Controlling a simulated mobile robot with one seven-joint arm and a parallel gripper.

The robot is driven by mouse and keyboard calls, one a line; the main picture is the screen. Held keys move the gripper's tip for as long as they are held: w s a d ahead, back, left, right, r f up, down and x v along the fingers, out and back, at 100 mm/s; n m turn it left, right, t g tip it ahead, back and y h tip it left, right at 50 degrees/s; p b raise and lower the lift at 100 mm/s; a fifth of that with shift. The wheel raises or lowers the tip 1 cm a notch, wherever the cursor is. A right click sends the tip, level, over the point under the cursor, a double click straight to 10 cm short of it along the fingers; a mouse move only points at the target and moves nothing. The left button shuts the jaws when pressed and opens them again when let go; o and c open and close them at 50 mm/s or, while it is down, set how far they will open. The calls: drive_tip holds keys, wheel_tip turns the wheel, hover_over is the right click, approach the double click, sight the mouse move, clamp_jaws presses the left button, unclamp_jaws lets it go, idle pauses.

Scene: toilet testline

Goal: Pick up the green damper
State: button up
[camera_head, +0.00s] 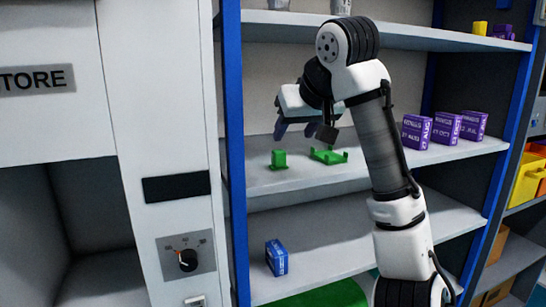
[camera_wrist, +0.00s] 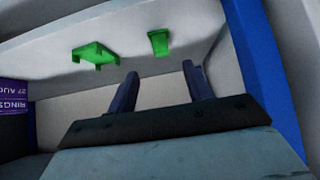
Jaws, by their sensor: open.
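Two green parts stand on the middle shelf (camera_head: 350,178). One is a small upright block on a thin foot (camera_head: 279,159), at the left; it also shows at the top middle of the wrist view (camera_wrist: 158,42). The other is a low, wider bracket with raised ends (camera_head: 328,156), to its right in the head view and at the upper left of the wrist view (camera_wrist: 95,53). I cannot tell which one is the damper. My gripper (camera_head: 296,131) is open and empty, above the shelf near both parts. In the wrist view its two dark fingers (camera_wrist: 160,70) point toward the upright block, apart from it.
Blue shelf posts (camera_head: 235,150) flank the unit; the left one is close to my gripper. Purple boxes (camera_head: 445,129) stand on the same shelf at right. The upper shelf (camera_head: 400,38) is overhead. A blue box (camera_head: 276,257) is on the shelf below.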

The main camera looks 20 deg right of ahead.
sight(280, 152)
drive_tip(key=p+x, duration=0.1)
drive_tip(key=x, duration=0.5)
drive_tip(key=shift+w+f, duration=0.15)
drive_tip(key=p+x, duration=0.2)
drive_tip(key=x, duration=0.2)
drive_tip(key=shift+w, duration=0.2)
drive_tip(key=shift+w+f, duration=0.35)
drive_tip(key=shift+w, duration=0.05)
drive_tip(key=c, duration=0.8)
drive_tip(key=shift+c, duration=0.2)
drive_tip(key=shift+r, duration=0.15)
